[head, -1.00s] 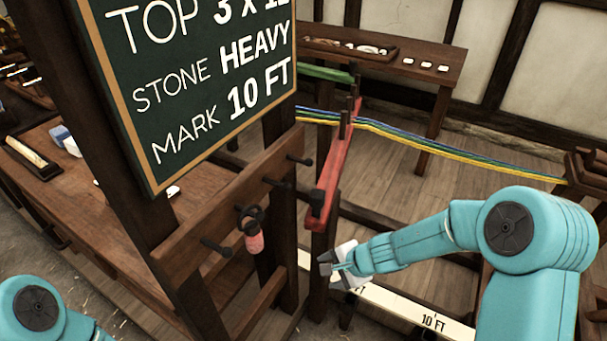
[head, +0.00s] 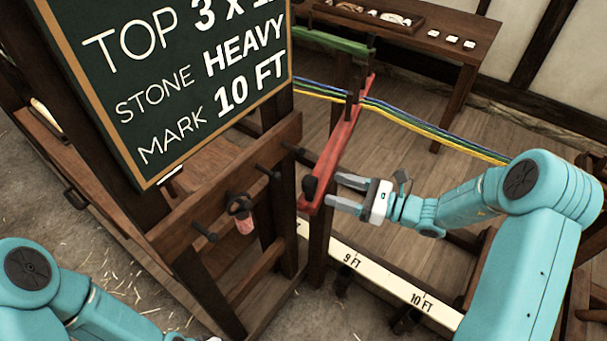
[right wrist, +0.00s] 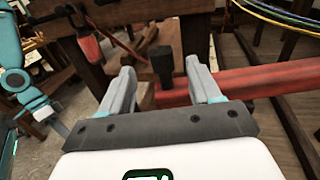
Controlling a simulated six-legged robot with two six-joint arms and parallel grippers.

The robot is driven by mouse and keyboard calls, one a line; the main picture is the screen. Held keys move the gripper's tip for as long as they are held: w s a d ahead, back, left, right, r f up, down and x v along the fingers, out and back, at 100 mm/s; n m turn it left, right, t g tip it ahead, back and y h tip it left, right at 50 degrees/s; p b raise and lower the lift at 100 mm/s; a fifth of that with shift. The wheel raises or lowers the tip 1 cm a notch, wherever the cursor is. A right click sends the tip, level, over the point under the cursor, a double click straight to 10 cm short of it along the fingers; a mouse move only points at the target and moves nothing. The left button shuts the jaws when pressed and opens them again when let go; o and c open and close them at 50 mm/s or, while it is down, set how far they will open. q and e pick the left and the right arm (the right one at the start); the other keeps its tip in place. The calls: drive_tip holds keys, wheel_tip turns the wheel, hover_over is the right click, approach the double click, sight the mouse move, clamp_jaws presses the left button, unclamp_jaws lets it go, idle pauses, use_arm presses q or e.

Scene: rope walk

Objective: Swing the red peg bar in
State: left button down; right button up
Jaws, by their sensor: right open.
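The red peg bar (head: 346,135) runs from a post at the back toward me, with upright dark pegs at its far part and a dark knob (head: 309,186) at its near end. My right gripper (head: 333,190) is open, its fingers pointing left at the knob end. In the right wrist view the knob (right wrist: 163,62) shows between the two fingers, and the red bar (right wrist: 280,79) extends right behind them. I cannot tell whether the fingers touch it. My left arm is at the lower left; its gripper (right wrist: 52,118) shows small in the right wrist view, its jaws unclear.
Blue, green and yellow ropes (head: 435,133) stretch behind. A green bar (head: 330,42) lies beyond. A white measuring strip (head: 385,280) runs below.

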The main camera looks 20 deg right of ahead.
sight(307, 180)
drive_tip(key=p+x, duration=0.1)
drive_tip(key=x, duration=0.7)
drive_tip(key=shift+w+a, duration=0.2)
drive_tip(key=shift+a, duration=0.1)
drive_tip(key=shift+w+a, duration=0.35)
drive_tip(key=shift+w, duration=0.05)
clamp_jaws()
drive_tip(key=shift+f, duration=0.1)
